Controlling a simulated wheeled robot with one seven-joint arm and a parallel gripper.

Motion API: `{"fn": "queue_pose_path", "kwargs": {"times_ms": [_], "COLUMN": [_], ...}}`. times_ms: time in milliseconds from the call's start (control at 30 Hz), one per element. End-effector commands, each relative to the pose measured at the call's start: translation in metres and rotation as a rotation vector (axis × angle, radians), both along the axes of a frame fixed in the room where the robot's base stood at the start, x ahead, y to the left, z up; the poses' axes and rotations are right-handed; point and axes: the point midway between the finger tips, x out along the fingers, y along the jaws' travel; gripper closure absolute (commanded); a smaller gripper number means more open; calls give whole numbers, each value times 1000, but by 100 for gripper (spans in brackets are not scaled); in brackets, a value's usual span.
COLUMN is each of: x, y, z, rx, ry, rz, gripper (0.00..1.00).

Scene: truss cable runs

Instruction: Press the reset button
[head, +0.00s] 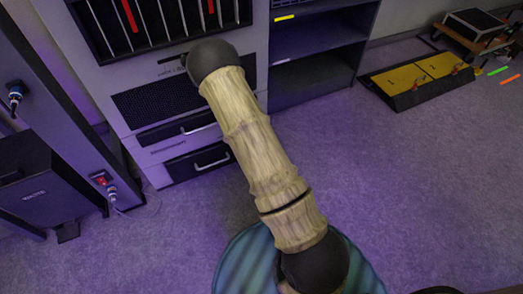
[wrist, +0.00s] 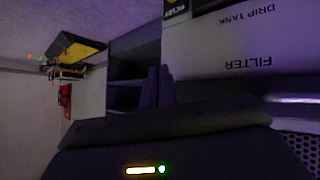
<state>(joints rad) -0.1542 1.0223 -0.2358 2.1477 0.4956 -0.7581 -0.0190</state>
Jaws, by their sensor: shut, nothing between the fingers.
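A grey cabinet (head: 150,85) with a slotted upper bay stands at the upper left of the head view. In the wrist view, a pale panel lettered FILTER and DRIP TANK (wrist: 235,45) shows upside down at the upper right. My gripper (wrist: 158,72) shows in the wrist view as two dark fingers close together, shut and empty. It is hidden behind my arm in the head view. I cannot tell whether it touches anything.
A small red switch (head: 101,180) sits low on a grey post at the left, with a cable below. A dark open shelf (head: 315,45) stands right of the cabinet. A yellow-topped floor box (head: 420,78) lies farther right. The carpet between is mostly clear.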

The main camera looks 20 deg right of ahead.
Motion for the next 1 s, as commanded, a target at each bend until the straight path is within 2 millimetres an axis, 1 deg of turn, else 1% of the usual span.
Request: {"fn": "queue_pose_path", "kwargs": {"times_ms": [33, 100, 400, 500, 600, 667, 1000], "x": [1, 2, -1, -4, -6, -7, -7], "y": [-6, -13, -44, -51, -56, -57, -58], "z": [-39, -68, -183, -213, -229, -234, -232], "rx": [-32, -76, -279, -341, -385, -400, -410], "ry": [-11, -33, -135, -166, -190, -197, -204], "rz": [-2, -7, 1, 12, 21, 24, 26], "gripper": [100, 100, 100, 100, 100, 100, 100]}}
